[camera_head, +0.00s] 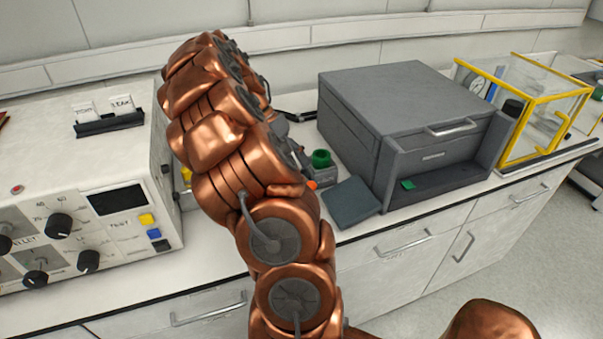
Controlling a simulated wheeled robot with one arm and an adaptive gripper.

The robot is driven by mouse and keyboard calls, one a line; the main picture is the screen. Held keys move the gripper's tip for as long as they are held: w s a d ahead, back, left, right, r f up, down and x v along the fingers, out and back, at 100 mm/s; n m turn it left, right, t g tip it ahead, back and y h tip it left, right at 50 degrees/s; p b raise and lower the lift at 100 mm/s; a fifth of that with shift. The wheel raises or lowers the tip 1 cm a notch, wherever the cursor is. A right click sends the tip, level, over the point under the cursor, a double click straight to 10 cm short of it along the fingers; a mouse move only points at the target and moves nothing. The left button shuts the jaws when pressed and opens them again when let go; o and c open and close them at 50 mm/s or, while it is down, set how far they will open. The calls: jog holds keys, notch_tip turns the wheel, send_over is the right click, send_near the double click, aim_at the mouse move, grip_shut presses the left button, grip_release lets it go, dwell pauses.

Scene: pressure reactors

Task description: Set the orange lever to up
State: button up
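A small orange piece (311,184), perhaps the tip of the orange lever, shows just right of my copper arm. It is below a green round knob (321,158) on a grey fitting. The rest of this device is behind my arm, so I cannot tell the lever's position. Dark grey parts (297,116) that may be my gripper stick out right of the arm, above and behind the green knob. The fingers are not clear, and I cannot tell whether they are open or touching anything.
A white control box (95,165) with black knobs stands on the left. A large grey cabinet (390,95) stands right of the arm, with a flat grey plate (351,202) at its front left. A yellow-framed clear case (540,105) is farther right. Drawers line the bench front.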

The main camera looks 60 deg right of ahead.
jog(key=shift+v, duration=2.7)
jog(key=shift+r, duration=0.1)
jog(key=a+r+n+t+h, duration=0.15)
jog(key=a+n, duration=0.25)
jog(key=a, duration=0.7)
jog(key=a+r+n+t+y, duration=0.15)
jog(key=a+n, duration=0.25)
jog(key=a, duration=0.7)
jog(key=s+a+f+n+t, duration=0.1)
jog(key=s+a+f+n, duration=0.2)
jog(key=a, duration=0.6)
jog(key=s+a+f+n+t, duration=0.1)
jog(key=s+a+f+n, duration=0.2)
jog(key=s+a+n, duration=0.4)
jog(key=a+n, duration=0.1)
jog(key=a, duration=0.1)
jog(key=shift+s+a, duration=0.25)
jog(key=shift+s, duration=0.05)
jog(key=shift+f, duration=0.1)
